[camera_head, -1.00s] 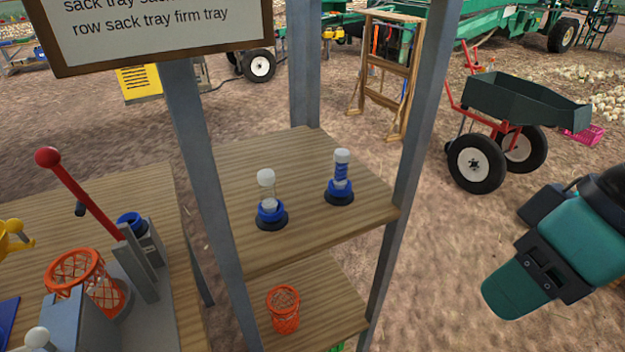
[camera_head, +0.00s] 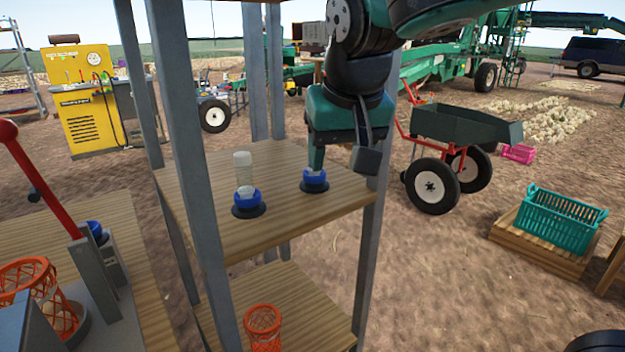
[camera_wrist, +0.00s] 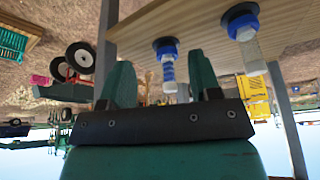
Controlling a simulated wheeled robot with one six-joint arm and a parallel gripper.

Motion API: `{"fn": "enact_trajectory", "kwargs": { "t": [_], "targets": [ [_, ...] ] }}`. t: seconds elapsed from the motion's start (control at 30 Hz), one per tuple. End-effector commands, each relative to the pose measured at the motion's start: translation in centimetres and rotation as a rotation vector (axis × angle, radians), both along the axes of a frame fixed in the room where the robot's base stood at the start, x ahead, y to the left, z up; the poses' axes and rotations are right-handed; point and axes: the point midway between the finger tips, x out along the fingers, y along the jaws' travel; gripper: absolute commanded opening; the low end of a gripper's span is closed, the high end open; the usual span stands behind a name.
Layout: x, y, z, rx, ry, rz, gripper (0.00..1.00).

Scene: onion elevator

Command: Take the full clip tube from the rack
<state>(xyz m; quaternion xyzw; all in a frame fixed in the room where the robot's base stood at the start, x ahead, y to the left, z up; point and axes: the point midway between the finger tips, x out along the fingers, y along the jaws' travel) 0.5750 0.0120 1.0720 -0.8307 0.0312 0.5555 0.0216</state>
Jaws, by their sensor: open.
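The full clip tube (camera_wrist: 168,70), clear with blue clips inside, stands in a blue-collared holder on the rack's upper shelf. In the wrist view, which is upside down, it appears in the gap between my fingers, nearer the right one. My gripper (camera_wrist: 162,80) is open and empty. In the head view my gripper (camera_head: 340,158) is at the shelf's right side and hides the tube. Its blue holder (camera_head: 314,182) shows below. I cannot tell how far the fingers are from the tube. A second, mostly clear tube (camera_head: 243,165) stands to the left; it also shows in the wrist view (camera_wrist: 250,55).
The rack's grey posts (camera_head: 190,150) flank the wooden upper shelf (camera_head: 285,225). An orange mesh basket (camera_head: 263,325) sits on the lower shelf. A bench with a red lever (camera_head: 35,180) is at left. A cart (camera_head: 465,130) and teal crate (camera_head: 560,215) stand right.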

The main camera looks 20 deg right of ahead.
Motion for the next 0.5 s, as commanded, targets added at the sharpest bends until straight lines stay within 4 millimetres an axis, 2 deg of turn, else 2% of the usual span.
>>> {"fn": "enact_trajectory", "kwargs": {
  "t": [0.3, 0.5],
  "targets": [
    [6.9, -0.7, 0.2, -0.002, 0.0, -0.008, 0.57],
    [9.7, -0.8, 0.2, -0.002, -0.001, -0.004, 0.57]
  ]
}}
